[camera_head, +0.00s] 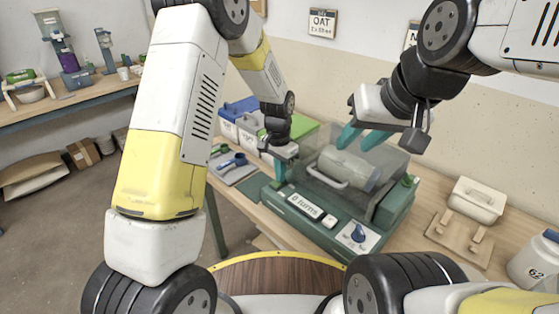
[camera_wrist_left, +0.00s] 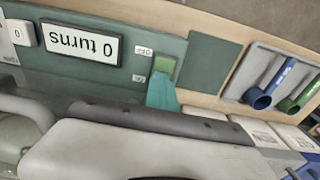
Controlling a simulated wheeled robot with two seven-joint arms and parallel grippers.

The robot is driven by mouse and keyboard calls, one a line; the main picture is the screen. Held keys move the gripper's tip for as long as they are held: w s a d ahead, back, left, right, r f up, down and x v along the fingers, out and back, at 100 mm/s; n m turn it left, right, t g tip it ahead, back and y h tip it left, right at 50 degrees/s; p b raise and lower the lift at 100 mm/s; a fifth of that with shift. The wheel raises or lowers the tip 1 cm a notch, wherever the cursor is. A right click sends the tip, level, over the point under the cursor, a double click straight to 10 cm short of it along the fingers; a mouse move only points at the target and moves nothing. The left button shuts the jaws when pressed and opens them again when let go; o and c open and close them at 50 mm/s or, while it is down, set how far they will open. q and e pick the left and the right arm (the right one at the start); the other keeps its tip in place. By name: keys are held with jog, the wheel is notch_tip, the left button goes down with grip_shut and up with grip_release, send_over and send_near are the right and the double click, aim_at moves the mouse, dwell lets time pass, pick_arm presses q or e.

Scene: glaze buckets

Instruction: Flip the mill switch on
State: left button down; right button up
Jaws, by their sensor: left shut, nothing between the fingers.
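The mill has a dark green base (camera_head: 305,222) with a pale jar (camera_head: 348,170) lying under a clear cover. Its display (camera_head: 305,206) reads "0 turns"; it also shows upside down in the left wrist view (camera_wrist_left: 82,45). The mill switch (camera_wrist_left: 166,68) is a green piece beside small OFF and ON labels. My left gripper (camera_head: 280,172) is shut and empty at the left end of the mill. In the left wrist view its teal fingertips (camera_wrist_left: 162,94) are right by the switch; I cannot tell whether they touch. My right gripper (camera_head: 362,138) is open and empty above the mill.
A white box (camera_head: 477,200) and wooden rack (camera_head: 458,240) stand to the right.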

pick_arm(q)
notch_tip(320, 180, up, 14)
jog(key=shift+s+a, duration=0.15)
jog(key=shift+a, duration=0.15)
pick_arm(e)
jog(key=shift+c, duration=0.2)
